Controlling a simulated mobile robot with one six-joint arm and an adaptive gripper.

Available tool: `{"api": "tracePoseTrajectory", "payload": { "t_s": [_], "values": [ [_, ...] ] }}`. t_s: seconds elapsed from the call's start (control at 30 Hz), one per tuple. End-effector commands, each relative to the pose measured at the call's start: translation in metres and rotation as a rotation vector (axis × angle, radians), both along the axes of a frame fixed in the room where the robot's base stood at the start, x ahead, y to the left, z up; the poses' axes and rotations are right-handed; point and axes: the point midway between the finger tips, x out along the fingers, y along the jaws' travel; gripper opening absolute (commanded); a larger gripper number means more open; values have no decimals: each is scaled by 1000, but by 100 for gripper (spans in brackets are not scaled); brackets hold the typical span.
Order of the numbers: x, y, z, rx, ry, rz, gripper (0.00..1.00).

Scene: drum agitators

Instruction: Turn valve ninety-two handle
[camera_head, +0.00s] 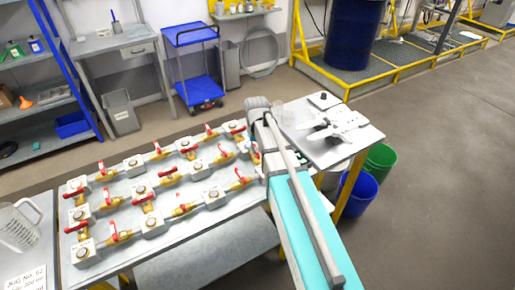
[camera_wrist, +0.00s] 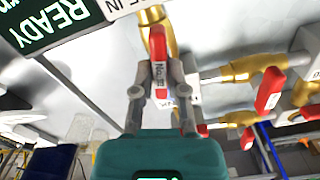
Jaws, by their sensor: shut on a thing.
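In the wrist view my gripper (camera_wrist: 160,82) has its two grey fingers on either side of a red valve handle (camera_wrist: 159,62), shut on it. The handle carries a white label starting "No."; its number is too blurred to read. It sits on a brass valve body (camera_wrist: 151,16). In the head view several brass valves with red handles (camera_head: 168,172) stand in rows on a grey bench. My arm covers the bench's right end there, and my gripper's fingers and the held handle are hidden behind it.
Other red handles (camera_wrist: 269,90) stand close to the right in the wrist view. A green READY sign (camera_wrist: 48,22) is at upper left. In the head view a side table (camera_head: 365,137) with a grey device, and blue (camera_head: 357,195) and green bins, stand right of my arm.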

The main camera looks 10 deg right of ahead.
Motion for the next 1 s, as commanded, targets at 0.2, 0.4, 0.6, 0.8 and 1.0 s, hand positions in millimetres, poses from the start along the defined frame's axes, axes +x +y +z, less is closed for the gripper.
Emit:
{"api": "tracePoseTrajectory", "payload": {
  "t_s": [0.2,0.4,0.6,0.8,1.0],
  "values": [
    [0,0,0,-2,0,-197,0],
    [0,0,0,-1,-1,-387,0],
    [0,1,0,0,-2,-576,0],
    [0,2,0,1,-2,-765,0],
    [1,2,0,2,-2,-953,0]
  ]
}}
